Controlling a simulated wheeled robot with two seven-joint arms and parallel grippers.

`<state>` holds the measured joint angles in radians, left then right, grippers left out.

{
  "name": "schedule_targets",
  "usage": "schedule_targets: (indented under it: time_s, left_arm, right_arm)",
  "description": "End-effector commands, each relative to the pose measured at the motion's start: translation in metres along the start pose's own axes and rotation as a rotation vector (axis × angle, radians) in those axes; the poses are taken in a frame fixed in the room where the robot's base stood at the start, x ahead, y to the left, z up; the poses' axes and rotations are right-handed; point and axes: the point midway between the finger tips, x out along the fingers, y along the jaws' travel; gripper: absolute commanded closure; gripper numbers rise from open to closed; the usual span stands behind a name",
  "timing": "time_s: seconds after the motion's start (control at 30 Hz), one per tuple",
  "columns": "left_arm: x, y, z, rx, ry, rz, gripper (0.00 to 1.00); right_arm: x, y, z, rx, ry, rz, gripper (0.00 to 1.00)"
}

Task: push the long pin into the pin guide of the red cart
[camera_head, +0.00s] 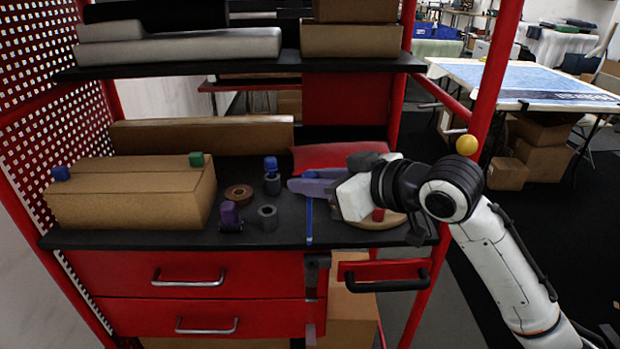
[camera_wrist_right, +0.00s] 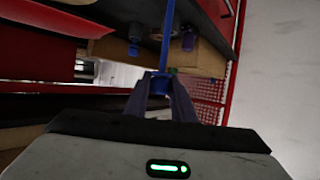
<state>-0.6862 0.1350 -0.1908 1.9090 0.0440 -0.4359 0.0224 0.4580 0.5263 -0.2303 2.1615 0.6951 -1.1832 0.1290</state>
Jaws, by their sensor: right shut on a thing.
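The long blue pin (camera_head: 309,222) hangs upright at the front edge of the red cart's (camera_head: 200,263) black shelf. My right gripper (camera_head: 306,187) is shut on its upper part. In the right wrist view the pin (camera_wrist_right: 168,35) runs away from between my fingers (camera_wrist_right: 162,84). A dark grey bracket, apparently the pin guide (camera_head: 317,262), sits on the cart front right of the drawers. The pin's lower end shows just above and slightly left of this bracket; whether it touches or enters a hole is unclear. My left gripper is not in view.
On the shelf are a cardboard box (camera_head: 135,196), a brown tape roll (camera_head: 238,193), a purple piece (camera_head: 229,214), grey rings (camera_head: 268,219) and a round wooden board (camera_head: 370,238) under my right arm. A black handle (camera_head: 388,283) sticks out right of the bracket.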

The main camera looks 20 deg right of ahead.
Motion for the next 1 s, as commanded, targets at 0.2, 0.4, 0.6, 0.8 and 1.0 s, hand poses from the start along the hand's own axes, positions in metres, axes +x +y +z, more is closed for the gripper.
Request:
schedule_targets:
  time_s: [0.2, 0.4, 0.6, 0.8, 1.0]
  left_arm:
    - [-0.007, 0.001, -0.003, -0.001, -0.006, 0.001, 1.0]
    - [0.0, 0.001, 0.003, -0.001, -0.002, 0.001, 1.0]
    - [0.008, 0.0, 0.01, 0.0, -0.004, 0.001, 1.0]
    - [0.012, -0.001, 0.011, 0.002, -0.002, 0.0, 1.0]
    - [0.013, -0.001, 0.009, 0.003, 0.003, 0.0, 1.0]
  right_arm:
    - [-0.005, 0.001, -0.001, 0.002, -0.002, 0.008, 0.99]
    - [0.002, 0.001, 0.019, 0.005, -0.002, 0.009, 0.99]
    - [0.009, 0.001, 0.036, 0.004, -0.001, 0.01, 0.99]
    - [0.014, 0.001, 0.047, 0.004, 0.0, 0.01, 0.99]
    - [0.015, 0.001, 0.05, 0.003, 0.0, 0.01, 0.99]
